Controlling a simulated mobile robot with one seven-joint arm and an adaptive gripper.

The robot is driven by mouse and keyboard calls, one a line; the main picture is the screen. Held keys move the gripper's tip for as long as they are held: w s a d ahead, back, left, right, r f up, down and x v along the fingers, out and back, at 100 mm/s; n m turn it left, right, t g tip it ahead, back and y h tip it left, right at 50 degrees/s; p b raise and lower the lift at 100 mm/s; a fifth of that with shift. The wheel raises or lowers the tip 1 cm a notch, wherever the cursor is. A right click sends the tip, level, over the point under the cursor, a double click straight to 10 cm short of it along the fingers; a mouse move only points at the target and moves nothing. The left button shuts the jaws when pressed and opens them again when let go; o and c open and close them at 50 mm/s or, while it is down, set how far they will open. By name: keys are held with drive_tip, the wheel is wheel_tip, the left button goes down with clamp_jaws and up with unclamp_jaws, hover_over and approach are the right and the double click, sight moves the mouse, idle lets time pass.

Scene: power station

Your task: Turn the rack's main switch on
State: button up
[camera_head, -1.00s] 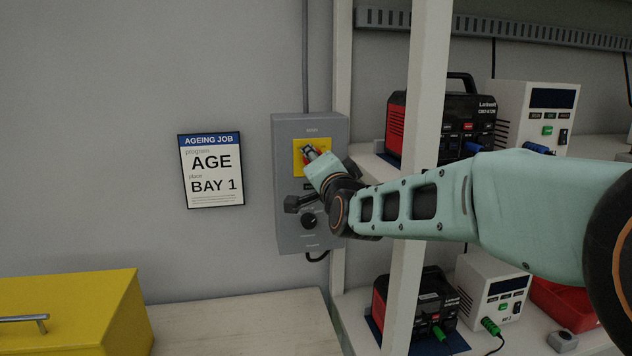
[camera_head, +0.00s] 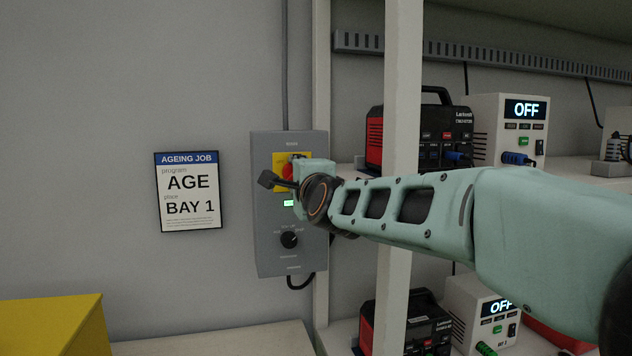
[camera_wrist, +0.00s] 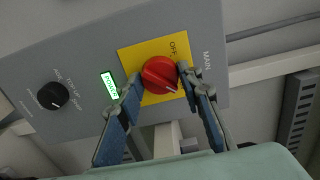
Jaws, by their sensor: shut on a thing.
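The grey switch box (camera_head: 262,236) hangs on the wall beside the rack post. Its red main switch knob (camera_wrist: 160,73) sits on a yellow plate marked OFF (camera_wrist: 131,57), with MAIN printed beside it on the box. In the wrist view my gripper (camera_wrist: 160,79) has one finger on each side of the knob and is shut on it. In the head view the red knob (camera_head: 287,172) is partly hidden by my gripper. A small green display (camera_wrist: 109,84) is lit beside the yellow plate. A black selector knob (camera_head: 289,240) sits lower on the box.
On the rack shelves, white units (camera_head: 508,135) (camera_head: 487,300) show lit OFF displays beside black-and-red power units (camera_head: 420,135). The white rack post (camera_head: 402,85) stands close behind my arm. A yellow box (camera_head: 55,325) is at lower left, below an AGEING JOB sign (camera_head: 188,192).

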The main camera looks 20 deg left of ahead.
idle(0.4)
drive_tip(key=o, duration=1.2)
drive_tip(key=shift+c, duration=0.2)
drive_tip(key=shift+r+p, duration=0.1)
drive_tip(key=shift+p, duration=0.25)
